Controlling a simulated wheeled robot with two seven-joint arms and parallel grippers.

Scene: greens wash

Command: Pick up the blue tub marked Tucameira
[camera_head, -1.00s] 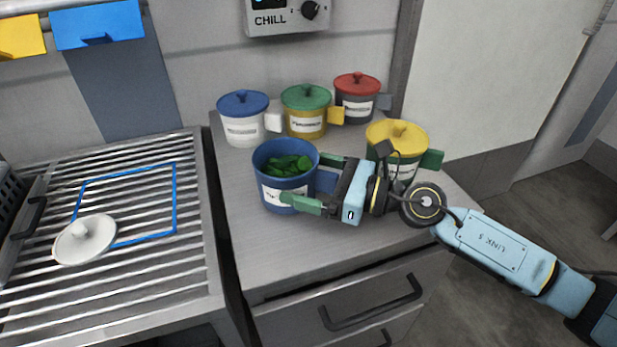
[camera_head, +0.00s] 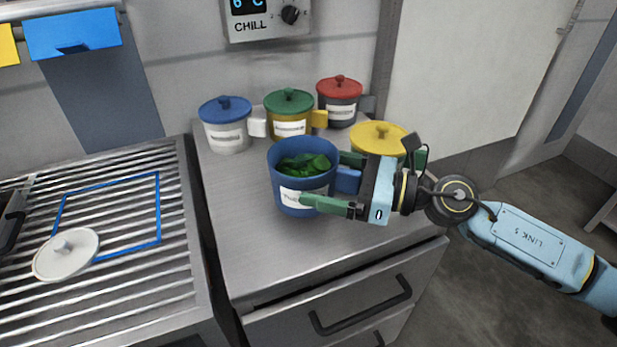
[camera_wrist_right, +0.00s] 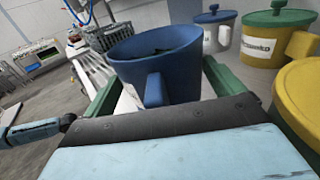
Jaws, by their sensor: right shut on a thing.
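The blue tub (camera_head: 287,178) is open-topped, holds green leaves and has a white label partly covered by a finger, so only its first letters show. My right gripper (camera_head: 326,180) comes in from the right, with its green fingers either side of the tub, shut on it. In the right wrist view the tub (camera_wrist_right: 190,75) sits between the fingers, its blue handle (camera_wrist_right: 155,90) towards the palm. I cannot tell whether its base touches the counter.
Tubs with blue (camera_head: 225,110), green (camera_head: 289,102), red (camera_head: 339,88) and yellow (camera_head: 376,138) lids stand behind on the steel counter (camera_head: 255,255). The yellow-lidded one is close to my right gripper. A white lid (camera_head: 66,262) lies on the slatted rack by a blue outline (camera_head: 159,210).

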